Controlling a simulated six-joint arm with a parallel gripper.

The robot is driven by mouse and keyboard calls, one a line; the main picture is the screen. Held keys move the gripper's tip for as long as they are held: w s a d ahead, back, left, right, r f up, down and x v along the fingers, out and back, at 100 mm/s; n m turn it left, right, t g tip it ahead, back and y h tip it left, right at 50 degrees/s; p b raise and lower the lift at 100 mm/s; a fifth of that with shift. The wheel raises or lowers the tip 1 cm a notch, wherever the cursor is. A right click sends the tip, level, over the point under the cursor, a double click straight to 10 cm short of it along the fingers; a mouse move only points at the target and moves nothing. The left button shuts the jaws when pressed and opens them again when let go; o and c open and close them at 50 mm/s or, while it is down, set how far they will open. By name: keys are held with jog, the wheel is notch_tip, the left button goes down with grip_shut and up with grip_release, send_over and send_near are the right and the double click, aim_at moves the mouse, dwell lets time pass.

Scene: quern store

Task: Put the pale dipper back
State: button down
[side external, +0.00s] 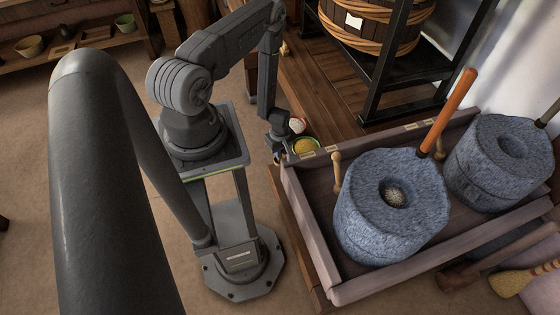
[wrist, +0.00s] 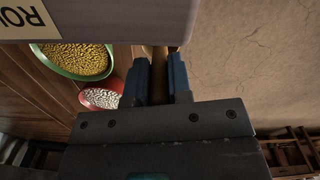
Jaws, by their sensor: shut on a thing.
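My gripper (side external: 280,154) points down at the left end of the low wooden tray, close to the two bowls. In the wrist view its blue fingers (wrist: 158,82) are shut on a narrow wooden piece, which looks like the handle of the dipper (wrist: 159,62). It looks brown in the shade there, and most of it is hidden by the fingers and the pale board. In the side view I cannot make out the dipper's shape. A green bowl of yellow grain (side external: 306,146) and a red bowl of white grain (side external: 297,125) stand beside my gripper. They also show in the wrist view.
The tray (side external: 330,283) holds a grey quern (side external: 390,215) with an orange handle; a second quern (side external: 503,155) stands right. A lettered pale board (wrist: 90,20) overhangs the wrist view.

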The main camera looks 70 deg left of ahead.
jog(key=shift+f, duration=2.25)
jog(key=shift+f, duration=0.1)
jog(key=c, duration=1)
grip_release()
jog(key=shift+c, duration=0.2)
